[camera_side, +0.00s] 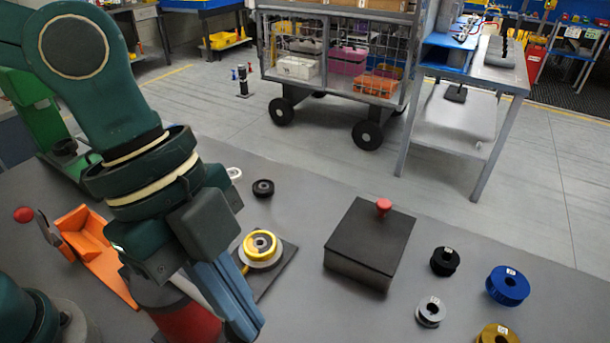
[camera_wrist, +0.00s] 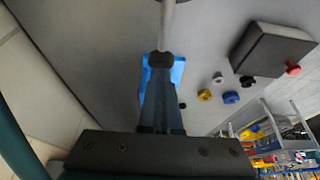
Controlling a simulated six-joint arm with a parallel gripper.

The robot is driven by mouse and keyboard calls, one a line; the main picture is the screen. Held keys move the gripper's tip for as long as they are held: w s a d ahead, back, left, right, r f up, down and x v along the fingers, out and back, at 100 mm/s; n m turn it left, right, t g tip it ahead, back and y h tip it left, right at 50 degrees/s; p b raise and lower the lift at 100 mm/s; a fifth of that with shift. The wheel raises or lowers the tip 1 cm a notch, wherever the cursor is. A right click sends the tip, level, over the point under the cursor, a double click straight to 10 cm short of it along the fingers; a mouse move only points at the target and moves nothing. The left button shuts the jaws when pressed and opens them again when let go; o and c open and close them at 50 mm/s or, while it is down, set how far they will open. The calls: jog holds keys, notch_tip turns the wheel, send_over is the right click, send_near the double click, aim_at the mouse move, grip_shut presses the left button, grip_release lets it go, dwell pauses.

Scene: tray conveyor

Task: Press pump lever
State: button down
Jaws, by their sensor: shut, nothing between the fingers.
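In the side view, my gripper (camera_side: 244,325) points down and right with its blue fingers together and nothing between them. A red body (camera_side: 192,325), seemingly the pump, stands at the lower left, partly hidden behind my gripper. A pale rod, seemingly its lever, shows beside the fingers (camera_side: 186,285). In the wrist view, the grey rod (camera_wrist: 167,25) comes down from the top edge and ends in a black knob (camera_wrist: 161,59). My gripper's fingertips (camera_wrist: 161,75) are right at this knob. I cannot tell whether they touch.
A dark box with a red button (camera_side: 383,207) sits right of centre. A yellow and white spool stack (camera_side: 259,246) stands near my gripper. Several spools, one blue (camera_side: 507,286), lie at the right. An orange holder (camera_side: 92,245) is at the left. The grey top between is clear.

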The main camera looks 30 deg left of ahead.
jog(key=shift+f, duration=0.35)
dwell(0.4)
notch_tip(320, 180, up, 13)
jog(key=a, duration=0.1)
dwell(0.5)
jog(key=shift+r, duration=0.1)
dwell(0.6)
